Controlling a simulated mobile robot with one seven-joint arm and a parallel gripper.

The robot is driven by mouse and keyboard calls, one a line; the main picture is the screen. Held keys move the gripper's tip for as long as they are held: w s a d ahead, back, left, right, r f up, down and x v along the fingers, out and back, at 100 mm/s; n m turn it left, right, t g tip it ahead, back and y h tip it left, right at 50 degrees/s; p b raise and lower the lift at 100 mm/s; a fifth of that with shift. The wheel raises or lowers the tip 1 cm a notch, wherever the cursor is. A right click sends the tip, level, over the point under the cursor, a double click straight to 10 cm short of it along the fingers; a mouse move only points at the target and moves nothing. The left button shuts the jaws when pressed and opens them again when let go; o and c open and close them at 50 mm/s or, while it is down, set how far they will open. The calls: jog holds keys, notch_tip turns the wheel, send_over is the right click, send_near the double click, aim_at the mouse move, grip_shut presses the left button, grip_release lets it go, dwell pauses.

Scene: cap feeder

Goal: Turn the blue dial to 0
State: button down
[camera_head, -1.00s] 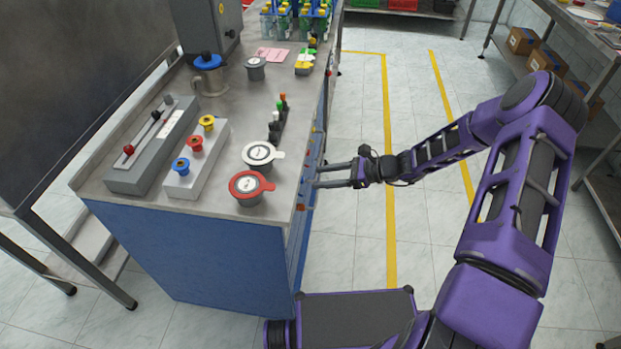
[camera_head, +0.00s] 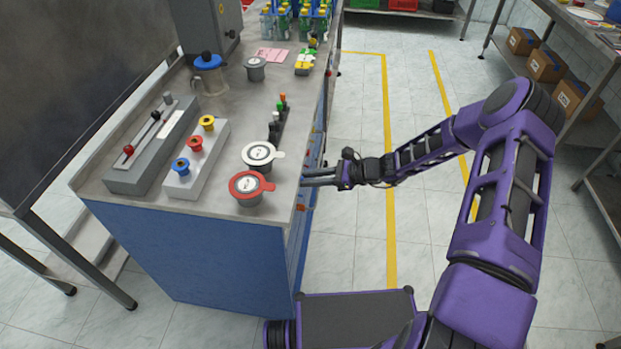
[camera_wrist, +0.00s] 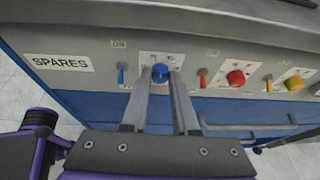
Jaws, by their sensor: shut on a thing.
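The blue dial (camera_wrist: 160,73) is on the grey front panel of the blue cabinet, on a white plate with small marks too small to read. It shows between the fingertips of my gripper (camera_wrist: 160,78) in the wrist view. The fingers are closed in on the dial from both sides. In the head view my gripper (camera_head: 318,176) reaches the cabinet's front side, and the dial is hidden there. Which mark the dial points to cannot be told.
A blue lever (camera_wrist: 121,76) sits left of the dial, and a SPARES label (camera_wrist: 58,62) is farther left. A red lever (camera_wrist: 202,78), red dial (camera_wrist: 235,78) and yellow dial (camera_wrist: 294,83) are to the right. A drawer handle (camera_wrist: 250,127) lies below. The floor beside the cabinet is clear.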

dwell(0.4)
jog(key=shift+s+f+n+t+y+b, duration=0.1)
jog(key=shift+f+n+t+y+b, duration=0.25)
jog(key=shift+n+t+y+b, duration=2.25)
jog(key=shift+s+f+n+g+h+b, duration=0.1)
jog(key=shift+f+n+g+h+b, duration=0.35)
jog(key=shift+n, duration=4.9)
jog(key=shift+s+f+n+t+y+b, duration=0.15)
jog(key=shift+n+t+y+b, duration=0.95)
jog(key=shift+n, duration=2.85)
jog(key=shift+g, duration=0.45)
